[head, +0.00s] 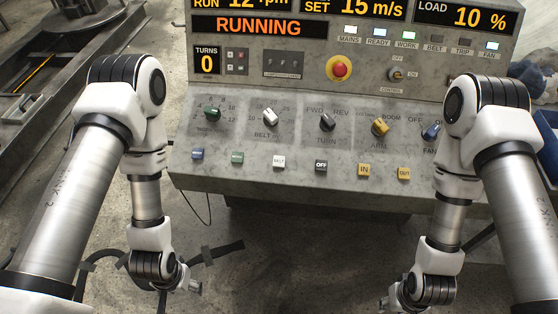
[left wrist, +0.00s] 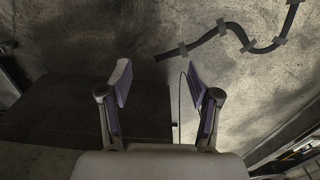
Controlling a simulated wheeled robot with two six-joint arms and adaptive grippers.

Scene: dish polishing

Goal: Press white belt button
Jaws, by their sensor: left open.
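The white belt button (head: 279,161), marked BELT, sits in the row of buttons on the sloped face of the control panel (head: 230,185). The white belt knob (head: 270,116) is above it. My left gripper is open and empty in the left wrist view (left wrist: 160,82), above the floor. In the head view my left arm hangs down in front of the panel at the left, with its wrist below and left of the button.
Blue (head: 198,153), green (head: 237,157), black OFF (head: 321,166) and yellow (head: 364,170) buttons share the row. A red emergency knob (head: 339,68) is above. The display (head: 258,26) reads RUNNING. A taped cable (left wrist: 225,32) lies on the floor.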

